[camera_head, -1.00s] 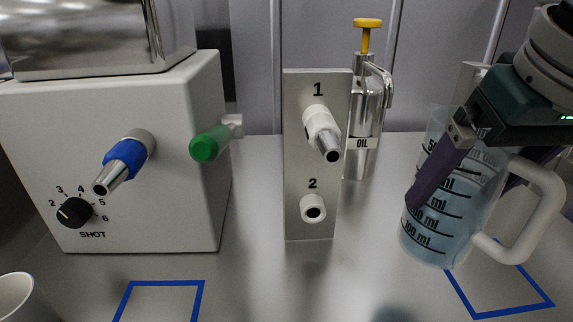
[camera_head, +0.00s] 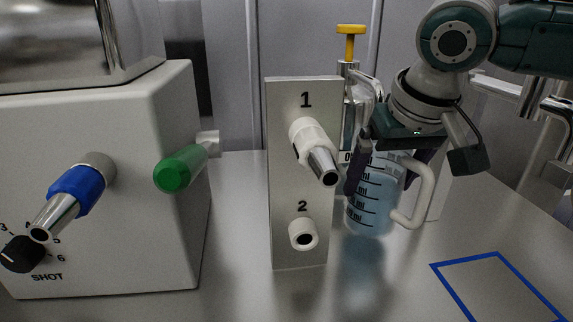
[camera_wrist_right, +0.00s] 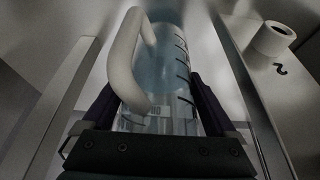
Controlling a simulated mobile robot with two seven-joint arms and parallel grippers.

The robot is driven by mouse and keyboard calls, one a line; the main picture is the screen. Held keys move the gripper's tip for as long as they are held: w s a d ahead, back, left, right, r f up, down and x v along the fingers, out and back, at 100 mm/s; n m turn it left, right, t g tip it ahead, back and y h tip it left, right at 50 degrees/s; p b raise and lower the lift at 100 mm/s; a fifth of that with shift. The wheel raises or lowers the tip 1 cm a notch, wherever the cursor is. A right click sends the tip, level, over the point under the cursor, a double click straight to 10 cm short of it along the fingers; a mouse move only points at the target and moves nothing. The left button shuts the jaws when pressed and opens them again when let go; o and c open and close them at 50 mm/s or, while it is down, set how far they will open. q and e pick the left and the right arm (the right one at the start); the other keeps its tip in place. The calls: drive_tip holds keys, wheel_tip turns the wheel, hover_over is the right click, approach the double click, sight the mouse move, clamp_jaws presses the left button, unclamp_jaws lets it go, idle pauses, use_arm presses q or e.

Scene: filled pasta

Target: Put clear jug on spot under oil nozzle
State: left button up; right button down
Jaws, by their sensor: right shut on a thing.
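The clear jug (camera_head: 369,208) has black ml marks, a white handle and a bluish look. My right gripper (camera_head: 390,172) is shut on its upper body and holds it upright, just right of the numbered panel and in front of the oil dispenser. The jug (camera_wrist_right: 165,60) also shows between the fingers in the right wrist view. The spot under the nozzle is hidden. My left gripper is out of view.
A grey panel (camera_head: 284,170) with spouts 1 (camera_head: 315,155) and 2 (camera_head: 303,234) stands left of the jug. A white machine (camera_head: 130,230) with blue and green handles stands at left. A blue outlined square (camera_head: 468,262) lies front right, empty.

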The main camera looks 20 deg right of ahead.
sight(371, 182)
drive_tip(key=shift+w+d+f+b, duration=0.2)
drive_tip(key=shift+w+f, duration=0.35)
drive_tip(key=shift+w, duration=0.2)
drive_tip(key=shift+w+d+f+b, duration=0.15)
drive_tip(key=shift+w+f, duration=0.4)
drive_tip(key=shift+w, duration=0.2)
drive_tip(key=shift+f, duration=0.15)
unclamp_jaws()
drive_tip(key=p+v, duration=0.2)
drive_tip(key=v, duration=1)
drive_tip(key=shift+s, duration=0.1)
